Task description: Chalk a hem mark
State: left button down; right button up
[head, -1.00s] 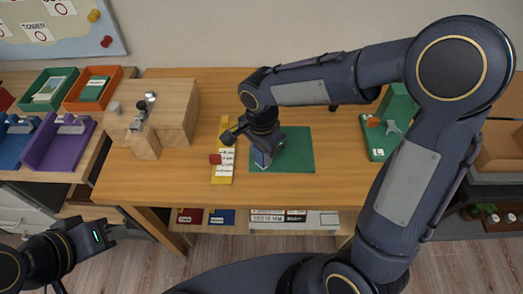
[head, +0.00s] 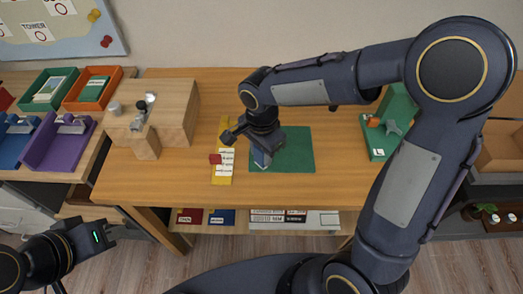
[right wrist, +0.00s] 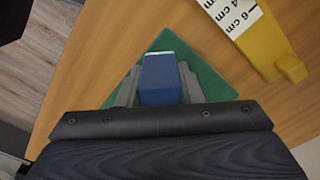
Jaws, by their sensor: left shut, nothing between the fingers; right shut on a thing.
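My right gripper (head: 264,150) is shut on a blue block (right wrist: 160,78) with a pale tip, likely the chalk; the fingers clasp its sides in the right wrist view. In the head view the block (head: 262,159) shows at the left part of a green mat (head: 297,152); I cannot tell whether it touches the mat. A yellow gauge (head: 224,134) with white labels and a red piece (head: 215,159) lies just left of the mat. Its "4 cm" and "6 cm" labels show on the yellow gauge (right wrist: 274,55). My left gripper (head: 101,236) is shut and empty, off the table's front left.
A wooden block stand (head: 175,105) with a metal part occupies the table's (head: 340,190) back left. A green fixture (head: 398,105) stands at the right. Orange (head: 95,88) and purple (head: 60,150) trays sit on the left shelf. Table front is clear.

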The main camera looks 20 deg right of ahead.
jog(key=shift+r+p, duration=2.7)
jog(key=shift+r, duration=0.8)
